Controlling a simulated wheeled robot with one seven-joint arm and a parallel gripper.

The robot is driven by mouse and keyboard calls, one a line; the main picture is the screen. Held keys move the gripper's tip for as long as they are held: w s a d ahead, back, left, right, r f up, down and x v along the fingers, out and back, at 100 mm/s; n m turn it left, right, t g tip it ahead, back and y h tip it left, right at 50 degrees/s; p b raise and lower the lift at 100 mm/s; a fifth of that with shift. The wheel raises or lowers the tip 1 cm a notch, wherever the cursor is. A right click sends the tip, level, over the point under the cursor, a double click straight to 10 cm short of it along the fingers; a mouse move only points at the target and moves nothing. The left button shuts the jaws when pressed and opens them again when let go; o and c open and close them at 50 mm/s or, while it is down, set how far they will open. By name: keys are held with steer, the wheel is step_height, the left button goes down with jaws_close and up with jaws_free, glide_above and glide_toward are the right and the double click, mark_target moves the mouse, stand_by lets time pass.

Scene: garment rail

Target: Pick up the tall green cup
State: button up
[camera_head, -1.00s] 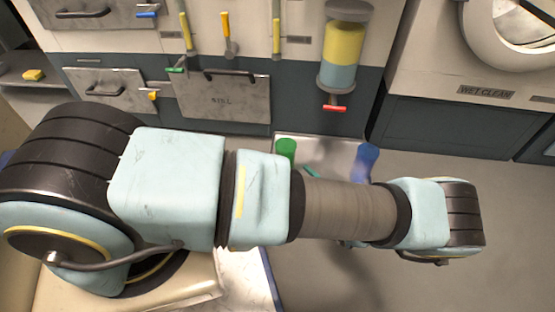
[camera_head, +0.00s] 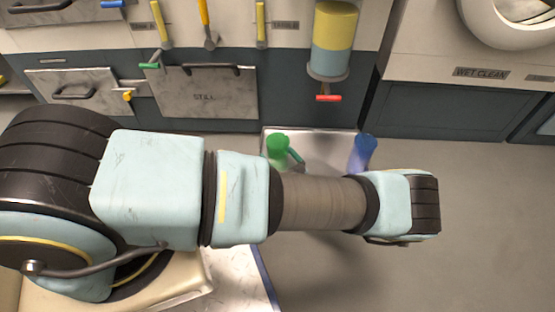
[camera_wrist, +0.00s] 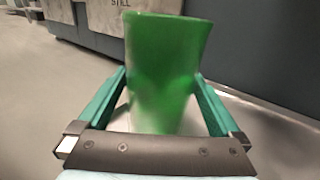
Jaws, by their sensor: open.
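The tall green cup (camera_head: 277,147) stands upright at the left of a pale tray-like surface, partly hidden by my arm in the head view. In the wrist view the green cup (camera_wrist: 163,70) is large and close, between the two teal fingers. My gripper (camera_wrist: 160,95) is open, with a finger on each side of the cup; I cannot tell whether either finger touches it. In the head view one teal fingertip (camera_head: 296,155) shows just right of the cup. The rest of the gripper is hidden behind my arm.
A blue cup (camera_head: 363,152) stands to the right on the same pale surface (camera_head: 322,142). Cabinets with drawers and a steel panel (camera_head: 205,92) line the wall behind. A yellow and blue cylinder (camera_head: 333,40) hangs above. Floor is clear to the right.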

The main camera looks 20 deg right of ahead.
steer(key=w, duration=0.3)
steer(key=shift+w+a+b, duration=0.15)
steer(key=shift+a+b, duration=0.1)
steer(key=shift+b, duration=0.15)
steer(key=c, duration=1.1)
